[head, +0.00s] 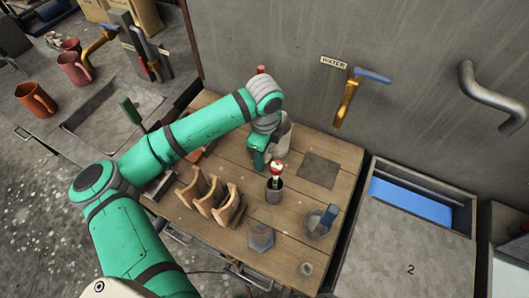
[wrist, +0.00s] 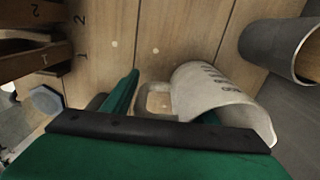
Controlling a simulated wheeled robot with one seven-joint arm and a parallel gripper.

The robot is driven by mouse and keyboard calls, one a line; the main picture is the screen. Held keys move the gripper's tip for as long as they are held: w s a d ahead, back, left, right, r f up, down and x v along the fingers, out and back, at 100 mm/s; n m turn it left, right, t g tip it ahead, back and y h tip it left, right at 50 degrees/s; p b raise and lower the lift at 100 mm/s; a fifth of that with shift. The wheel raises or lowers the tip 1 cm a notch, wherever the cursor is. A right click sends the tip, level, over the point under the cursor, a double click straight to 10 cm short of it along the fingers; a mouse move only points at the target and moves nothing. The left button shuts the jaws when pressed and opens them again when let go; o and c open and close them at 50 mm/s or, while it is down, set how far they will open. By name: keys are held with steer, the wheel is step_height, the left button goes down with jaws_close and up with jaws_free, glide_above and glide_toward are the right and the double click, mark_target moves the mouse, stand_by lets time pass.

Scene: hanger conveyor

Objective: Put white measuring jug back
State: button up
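The white measuring jug (head: 283,137) is on the wooden worktop near the wall, partly hidden behind my gripper in the head view. In the wrist view the jug (wrist: 225,88) shows dark scale marks on its side, and its open rim faces my gripper. Its handle (wrist: 155,100) lies between my fingers. My gripper (head: 260,160) is low at the jug. In the wrist view my gripper (wrist: 165,105) has its fingers apart, one on the outer side of the handle with a gap, the other partly hidden at the jug's mouth. I cannot tell whether either finger touches the jug.
A grey cup (head: 275,190) holding a red-and-white item stands in front. Wooden holders (head: 212,195) stand to the left, and a dark square pad (head: 319,171) lies bare to the right. A gold water tap (head: 346,103) sticks out of the wall.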

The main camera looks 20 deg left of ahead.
steer(key=shift+o, duration=0.5)
steer(key=shift+d, duration=0.2)
steer(key=shift+s+a+r, duration=0.2)
steer(key=shift+a+r, duration=0.05)
steer(key=shift+a, duration=0.05)
step_height(320, 180, up, 12)
steer(key=shift+w+d+f, duration=0.1)
